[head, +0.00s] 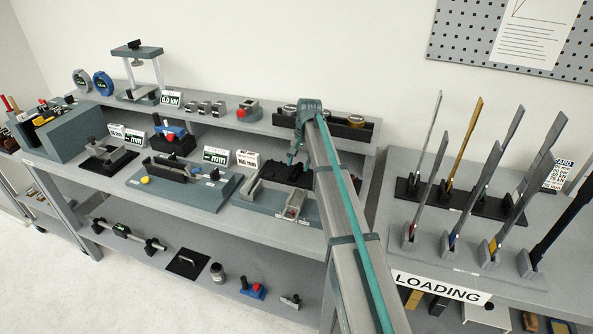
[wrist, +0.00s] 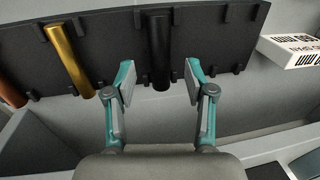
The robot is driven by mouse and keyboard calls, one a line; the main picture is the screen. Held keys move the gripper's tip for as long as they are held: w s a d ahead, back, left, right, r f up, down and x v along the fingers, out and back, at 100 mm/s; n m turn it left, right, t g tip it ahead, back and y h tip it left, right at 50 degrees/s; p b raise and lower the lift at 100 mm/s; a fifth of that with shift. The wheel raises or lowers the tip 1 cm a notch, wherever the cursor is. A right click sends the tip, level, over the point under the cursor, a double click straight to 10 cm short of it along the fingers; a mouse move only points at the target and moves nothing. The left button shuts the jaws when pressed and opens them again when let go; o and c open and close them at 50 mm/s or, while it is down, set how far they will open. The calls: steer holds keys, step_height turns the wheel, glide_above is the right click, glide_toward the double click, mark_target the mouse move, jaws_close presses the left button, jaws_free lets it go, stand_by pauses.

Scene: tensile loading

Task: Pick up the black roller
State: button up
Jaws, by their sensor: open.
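The black roller (wrist: 158,50) lies in a dark tray (wrist: 215,35) in the wrist view, its near end between my open fingers. My gripper (wrist: 158,85) is open, with a teal-and-grey finger on each side of the roller and a gap on both sides. In the head view my arm reaches over the bench and my gripper (head: 294,155) points down at a dark tray (head: 283,176). The black roller cannot be made out there.
In the wrist view a brass roller (wrist: 70,55) and a copper roller (wrist: 10,92) lie to the left in the same tray. A white label block (wrist: 290,46) stands to the right. In the head view, a grey fixture (head: 300,204) stands in front of the tray.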

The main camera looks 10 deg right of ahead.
steer(key=shift+w+a+f, duration=0.1)
steer(key=shift+f, duration=0.6)
steer(key=shift+w+a+f, duration=0.1)
steer(key=shift+f, duration=0.55)
jaws_close()
